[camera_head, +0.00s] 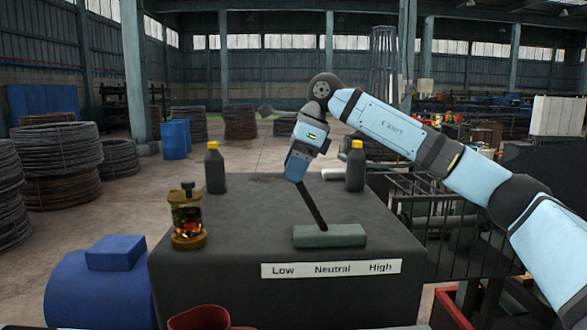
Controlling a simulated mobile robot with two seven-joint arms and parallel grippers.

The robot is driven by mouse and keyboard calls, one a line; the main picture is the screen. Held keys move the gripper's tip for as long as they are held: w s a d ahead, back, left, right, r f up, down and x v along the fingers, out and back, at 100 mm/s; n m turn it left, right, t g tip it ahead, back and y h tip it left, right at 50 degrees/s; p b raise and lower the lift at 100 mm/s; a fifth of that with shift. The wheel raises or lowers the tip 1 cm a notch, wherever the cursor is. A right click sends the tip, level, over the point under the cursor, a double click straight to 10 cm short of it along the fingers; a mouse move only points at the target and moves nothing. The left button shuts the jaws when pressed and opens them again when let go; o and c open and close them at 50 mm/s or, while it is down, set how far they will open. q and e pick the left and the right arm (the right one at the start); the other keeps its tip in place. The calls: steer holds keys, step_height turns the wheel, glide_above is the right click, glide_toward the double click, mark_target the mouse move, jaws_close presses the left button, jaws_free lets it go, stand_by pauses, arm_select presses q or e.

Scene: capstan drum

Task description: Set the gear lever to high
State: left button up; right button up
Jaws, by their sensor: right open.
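The gear lever (312,206) is a thin dark rod rising from a grey-green block (330,236) on top of a dark housing. It leans to the left, toward the Low side of the label. A white label plate (331,269) on the housing's front reads Low, Neutral, High from left to right. My right gripper (298,180) points down at the lever's upper end and is open. It hides the lever's tip, and I cannot tell whether the fingers touch it. My left gripper is not in view.
A glass-and-brass oiler (188,218) stands at the housing's left. Two dark bottles with yellow caps stand at the back, one left (215,170) and one right (355,168). A blue motor (98,290) is at the left. The housing top between oiler and lever is clear.

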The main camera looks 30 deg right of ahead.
steer(key=shift+f, duration=0.3)
steer(key=shift+a, duration=0.1)
jaws_close()
steer(key=shift+s+d+r+y+b, duration=0.1)
steer(key=shift+s+d+y+b, duration=0.15)
steer(key=shift+d+b, duration=0.2)
arm_select(q)
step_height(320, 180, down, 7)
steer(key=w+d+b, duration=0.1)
steer(key=b, duration=1.3)
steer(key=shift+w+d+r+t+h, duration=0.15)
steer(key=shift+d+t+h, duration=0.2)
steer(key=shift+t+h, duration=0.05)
arm_select(e)
steer(key=s+d+t+y, duration=0.2)
steer(key=s+d+y, duration=0.1)
steer(key=d+y, duration=0.2)
steer(key=s+d+t+y, duration=0.3)
steer(key=d+y, duration=0.1)
steer(key=d, duration=0.5)
steer(key=shift+s+d+f+y, duration=0.2)
steer(key=shift+s+f+y, duration=0.15)
steer(key=shift+s, duration=0.05)
